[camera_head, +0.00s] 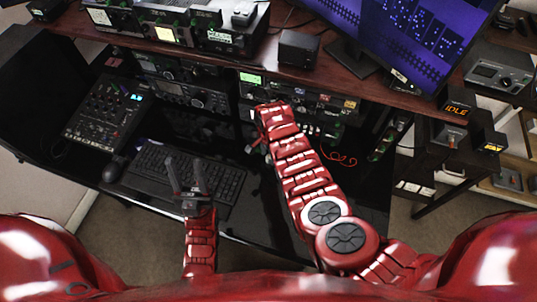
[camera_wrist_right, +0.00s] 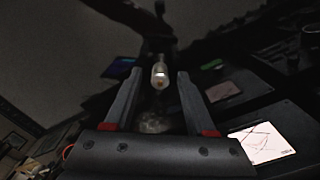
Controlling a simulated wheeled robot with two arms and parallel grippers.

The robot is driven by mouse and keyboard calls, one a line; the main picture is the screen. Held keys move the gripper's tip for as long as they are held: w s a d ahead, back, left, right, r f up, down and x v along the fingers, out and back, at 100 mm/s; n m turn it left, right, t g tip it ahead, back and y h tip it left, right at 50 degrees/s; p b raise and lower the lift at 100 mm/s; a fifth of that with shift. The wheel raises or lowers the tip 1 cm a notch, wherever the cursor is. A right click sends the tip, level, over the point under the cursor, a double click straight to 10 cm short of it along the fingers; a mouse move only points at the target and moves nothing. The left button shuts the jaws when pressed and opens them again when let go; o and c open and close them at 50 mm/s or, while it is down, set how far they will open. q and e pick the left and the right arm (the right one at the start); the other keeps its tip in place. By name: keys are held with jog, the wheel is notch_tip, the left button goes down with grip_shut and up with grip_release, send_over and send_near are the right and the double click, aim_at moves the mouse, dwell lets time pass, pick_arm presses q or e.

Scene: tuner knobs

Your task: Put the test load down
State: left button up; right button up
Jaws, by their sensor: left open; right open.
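A small pale metal cylinder with a coppery end (camera_wrist_right: 160,76), perhaps the test load, shows in the right wrist view between and just beyond my right fingertips. My right gripper (camera_wrist_right: 159,71) is open, with a gap visible on both sides of the cylinder. I cannot tell what the cylinder rests on or is attached to. In the head view my right arm reaches toward the radio stack, and its own wrist hides the fingers. My left gripper (camera_head: 186,165) is open and empty above the black keyboard (camera_head: 225,187).
A mixer (camera_head: 103,108) and mouse (camera_head: 114,168) lie left of the keyboard. Radios (camera_head: 185,97) fill the shelf behind, under a wooden top with a monitor (camera_head: 395,40). A red cable (camera_head: 342,158) lies right of my right arm. An orange IDLE display (camera_head: 457,110) stands farther right.

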aim_at(268, 155)
jog(key=shift+r, duration=0.25)
jog(key=shift+w+r, duration=0.1)
jog(key=shift+r, duration=0.25)
notch_tip(268, 155, up, 8)
jog(key=shift+f+b, duration=0.1)
jog(key=shift+b, duration=0.9)
jog(key=shift+r+p, duration=0.35)
jog(key=shift+r, duration=1.35)
jog(key=shift+f, duration=0.1)
